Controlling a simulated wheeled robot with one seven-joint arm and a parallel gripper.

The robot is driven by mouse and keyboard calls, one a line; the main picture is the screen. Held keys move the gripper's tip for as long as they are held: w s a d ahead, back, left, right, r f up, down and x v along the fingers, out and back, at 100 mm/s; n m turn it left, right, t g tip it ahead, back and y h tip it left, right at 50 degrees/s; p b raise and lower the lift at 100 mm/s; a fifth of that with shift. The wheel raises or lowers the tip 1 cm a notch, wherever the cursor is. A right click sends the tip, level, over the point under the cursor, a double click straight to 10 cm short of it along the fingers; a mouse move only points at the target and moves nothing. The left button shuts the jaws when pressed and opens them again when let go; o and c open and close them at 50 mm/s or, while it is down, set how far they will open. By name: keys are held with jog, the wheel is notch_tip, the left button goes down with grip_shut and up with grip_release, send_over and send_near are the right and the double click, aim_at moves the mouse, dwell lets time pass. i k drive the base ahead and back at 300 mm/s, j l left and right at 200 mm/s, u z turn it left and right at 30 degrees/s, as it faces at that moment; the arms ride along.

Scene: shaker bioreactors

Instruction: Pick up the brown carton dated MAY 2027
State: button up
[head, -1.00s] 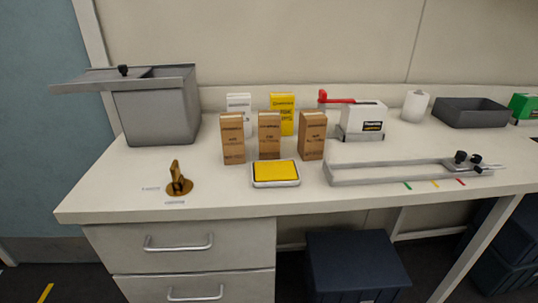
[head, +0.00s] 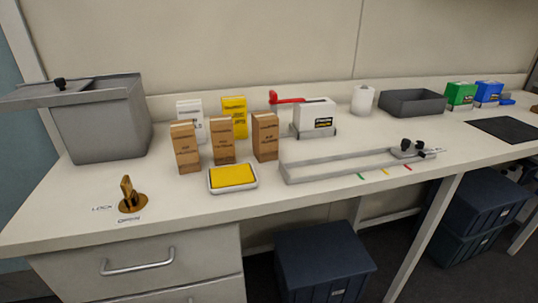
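Three brown cartons stand upright in a row on the white bench: a left carton (head: 186,147), a middle carton (head: 222,140) and a right carton (head: 265,137). Each has dark print on its front, too small to read, so I cannot tell which is dated MAY 2027. A white carton (head: 190,119) and a yellow carton (head: 234,116) stand close behind them. My gripper is not in view.
A yellow pad in a pale tray (head: 232,177) lies in front of the cartons. A grey lidded bin (head: 108,125) and a brass latch (head: 131,197) are left. A metal rail frame (head: 330,172), white box (head: 315,117) and dark tray (head: 412,103) are right. The front left bench is mostly clear.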

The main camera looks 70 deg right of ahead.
aim_at(221, 126)
jog(key=u, duration=0.4)
jog(key=k+l+u, duration=0.45)
jog(key=k+u, duration=0.2)
jog(key=k+l, duration=0.15)
jog(key=k, duration=0.4)
jog(key=k+l+u, duration=0.1)
jog(key=k, duration=0.45)
jog(key=k+l, duration=0.2)
jog(key=k, duration=0.35)
